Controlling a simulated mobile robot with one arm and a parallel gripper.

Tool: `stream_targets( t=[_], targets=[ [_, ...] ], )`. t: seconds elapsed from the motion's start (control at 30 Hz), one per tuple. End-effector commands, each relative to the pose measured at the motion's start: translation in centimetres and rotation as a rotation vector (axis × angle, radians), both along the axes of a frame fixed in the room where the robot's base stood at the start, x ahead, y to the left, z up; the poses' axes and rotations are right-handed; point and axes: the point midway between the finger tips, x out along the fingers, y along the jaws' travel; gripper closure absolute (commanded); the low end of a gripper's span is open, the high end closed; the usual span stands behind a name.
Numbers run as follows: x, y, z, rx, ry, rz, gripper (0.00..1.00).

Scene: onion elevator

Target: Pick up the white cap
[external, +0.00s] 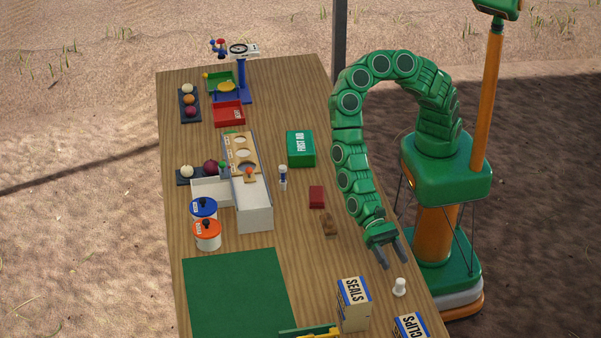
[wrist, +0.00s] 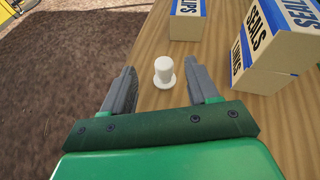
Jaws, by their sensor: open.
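The white cap (external: 399,287) stands upright on the wooden table, close to its right edge in the external view. It has a wide flange at the bottom and a narrower round top. In the wrist view the cap (wrist: 165,72) lies ahead of my gripper, roughly midway between the fingers and a little beyond them. My gripper (external: 393,255) is open and empty, with its grey fingers pointing down toward the cap. The fingers also show in the wrist view (wrist: 162,90), spread apart, and neither touches the cap.
A SEALS box (external: 353,305) stands left of the cap, and a CLIPS box (external: 411,326) stands in front of it. The table edge is close on the right. A brown object (external: 329,223), a red block (external: 317,197) and a green first aid box (external: 300,149) lie further back.

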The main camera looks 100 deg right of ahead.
Motion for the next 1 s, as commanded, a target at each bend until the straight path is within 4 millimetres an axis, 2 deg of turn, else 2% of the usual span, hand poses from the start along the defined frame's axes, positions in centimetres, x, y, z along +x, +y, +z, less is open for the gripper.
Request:
stream_targets(
  t=[0.03,0.1,0.23,0.83,1.0],
  targets=[
    [0.0,0.3,-1.4,-0.018,0.029,-0.019,0.41],
    [0.1,0.6,-2.7,-0.036,0.058,-0.043,0.41],
    [0.2,0.8,-4.1,-0.056,0.090,-0.070,0.41],
    [-0.5,3.6,-5.7,-0.065,0.098,-0.076,0.41],
    [-1.0,5.2,-6.3,-0.066,0.097,-0.073,0.41]
  ],
)
